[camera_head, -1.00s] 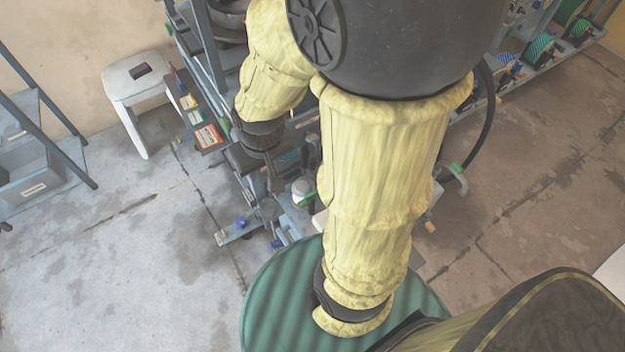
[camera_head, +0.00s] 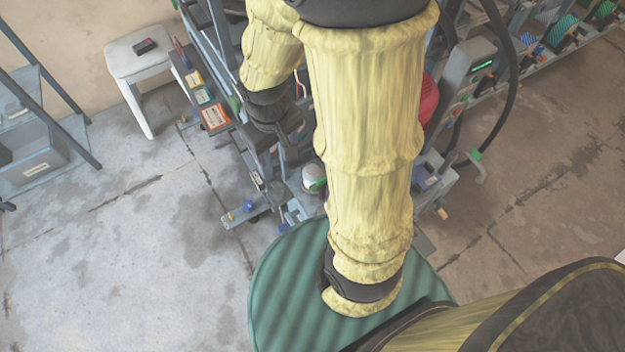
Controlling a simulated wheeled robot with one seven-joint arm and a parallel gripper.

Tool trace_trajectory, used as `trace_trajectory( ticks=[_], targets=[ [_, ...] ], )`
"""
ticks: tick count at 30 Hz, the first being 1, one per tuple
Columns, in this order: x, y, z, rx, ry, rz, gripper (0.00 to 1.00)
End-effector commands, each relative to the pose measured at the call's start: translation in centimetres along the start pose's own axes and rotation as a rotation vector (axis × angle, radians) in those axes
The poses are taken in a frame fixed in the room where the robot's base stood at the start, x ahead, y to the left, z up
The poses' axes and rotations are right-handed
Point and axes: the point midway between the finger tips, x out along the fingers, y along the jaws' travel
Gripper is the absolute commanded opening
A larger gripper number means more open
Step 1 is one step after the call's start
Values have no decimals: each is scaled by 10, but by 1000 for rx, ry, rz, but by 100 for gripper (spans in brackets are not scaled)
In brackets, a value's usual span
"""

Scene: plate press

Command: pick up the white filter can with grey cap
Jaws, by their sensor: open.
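A small white can with a greyish top and a green patch (camera_head: 313,178) stands among the parts of the grey machine, just left of my yellow-sleeved arm. It looks like the white filter can, but it is small and partly hidden by the arm. My gripper (camera_head: 285,143) is the dark end below the yellow wrist sleeve, above and a little left of the can in the picture. It is open, with nothing visible in it. Its fingertips are hard to make out against the dark machine parts.
A white stool (camera_head: 140,62) with a small dark object on it stands at the upper left. A shelf rack (camera_head: 45,140) stands at the far left. A rail (camera_head: 240,213) juts from the machine. A green ribbed round surface (camera_head: 290,290) lies in front. Open floor lies left and right.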

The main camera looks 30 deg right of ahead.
Motion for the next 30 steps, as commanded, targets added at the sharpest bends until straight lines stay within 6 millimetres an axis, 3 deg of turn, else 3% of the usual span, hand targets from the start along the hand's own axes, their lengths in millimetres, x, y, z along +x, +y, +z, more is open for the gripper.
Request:
trace_trajectory(
  ticks=[1,3,18,24,30],
  targets=[
    [36,-6,-2,-75,-54,12,66],
    [67,-10,-5,-185,-130,38,66],
    [270,-28,-34,-962,-695,403,66],
    [326,-38,-58,-1206,-903,624,66],
    [339,-44,-71,-1298,-993,733,66]
  ],
)
